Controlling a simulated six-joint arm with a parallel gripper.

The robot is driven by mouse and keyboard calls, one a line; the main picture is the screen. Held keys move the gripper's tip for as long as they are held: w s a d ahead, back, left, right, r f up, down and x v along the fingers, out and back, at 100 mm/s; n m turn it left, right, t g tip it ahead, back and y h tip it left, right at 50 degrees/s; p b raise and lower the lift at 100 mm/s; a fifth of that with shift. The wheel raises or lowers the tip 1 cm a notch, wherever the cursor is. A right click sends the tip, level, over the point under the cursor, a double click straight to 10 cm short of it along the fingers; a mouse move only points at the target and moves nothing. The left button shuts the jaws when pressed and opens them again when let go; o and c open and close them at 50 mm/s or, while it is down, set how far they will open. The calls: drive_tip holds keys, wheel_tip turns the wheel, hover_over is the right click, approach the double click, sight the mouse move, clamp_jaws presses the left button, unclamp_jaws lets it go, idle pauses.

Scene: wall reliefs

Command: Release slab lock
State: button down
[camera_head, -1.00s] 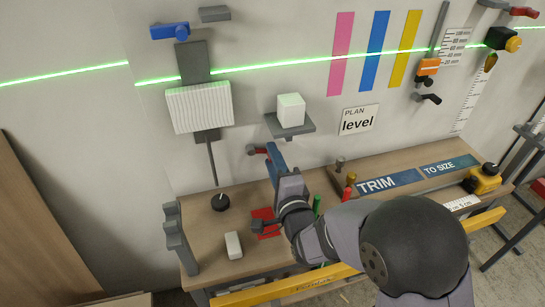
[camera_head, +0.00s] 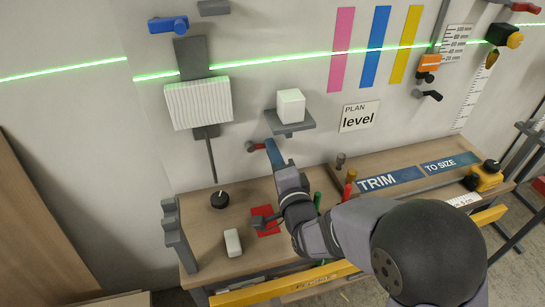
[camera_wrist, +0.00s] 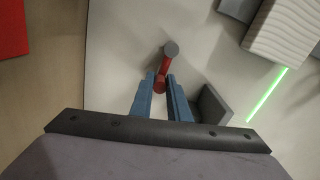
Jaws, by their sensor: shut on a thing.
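A small red lever with a round grey end (camera_head: 252,146) sticks out from the wall, left of and below a grey shelf. I take it to be the slab lock, though no label shows. In the wrist view the red lever (camera_wrist: 163,66) runs down between my blue fingertips. My gripper (camera_head: 271,148) is shut on this red lever; it also shows in the wrist view (camera_wrist: 161,85). A white ribbed slab (camera_head: 198,103) hangs on a grey upright rail, up and left of my gripper.
The grey shelf (camera_head: 302,127) with a white cube (camera_head: 291,105) stands close above my gripper. A blue lever (camera_head: 168,25) sits high at left. The workbench (camera_head: 205,255) below carries a black knob (camera_head: 220,199), a white block (camera_head: 233,243) and a red pad (camera_head: 266,221).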

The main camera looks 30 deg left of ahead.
drive_tip(key=shift+r+n, duration=0.15)
drive_tip(key=shift+n, duration=0.15)
drive_tip(key=c, duration=1.7)
unclamp_jaws()
drive_tip(key=shift+b+v, duration=0.75)
drive_tip(key=shift+v, duration=2.95)
drive_tip(key=shift+r, duration=0.1)
